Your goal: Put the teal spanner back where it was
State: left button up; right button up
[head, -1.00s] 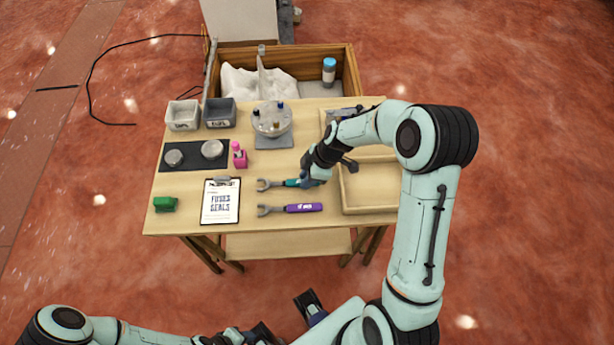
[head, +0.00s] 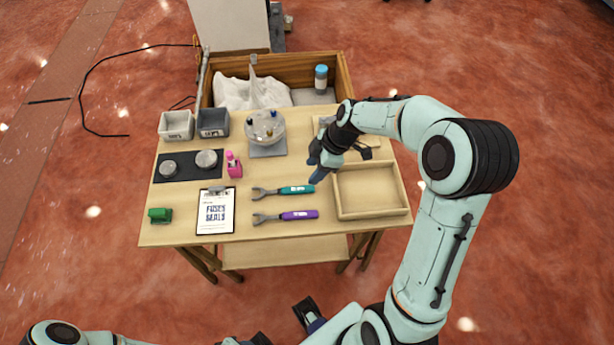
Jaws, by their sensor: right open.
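The teal spanner (head: 284,190) lies flat on the wooden table, its grey open jaw to the left and its teal handle to the right. It lies just above a purple spanner (head: 286,216), roughly parallel to it and apart from it. My right gripper (head: 316,172) is open and empty, just above and right of the teal handle's end. No contact with the spanner shows. My left arm is at the bottom left edge; a dark gripper part (head: 309,314) shows low in the middle, and I cannot tell the left gripper's jaws.
An empty wooden tray (head: 371,214) sits at the table's right. A clipboard (head: 215,211), a green block (head: 160,215), a pink bottle (head: 234,164), a dark mat (head: 187,178), two bins (head: 213,123) and a round dispenser (head: 264,128) fill the left and back. A wooden crate (head: 342,80) stands behind.

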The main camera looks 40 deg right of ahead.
jog(key=v, duration=0.2)
jog(key=shift+s+d+r, duration=0.1)
jog(key=shift+r, duration=0.2)
dwell(0.4)
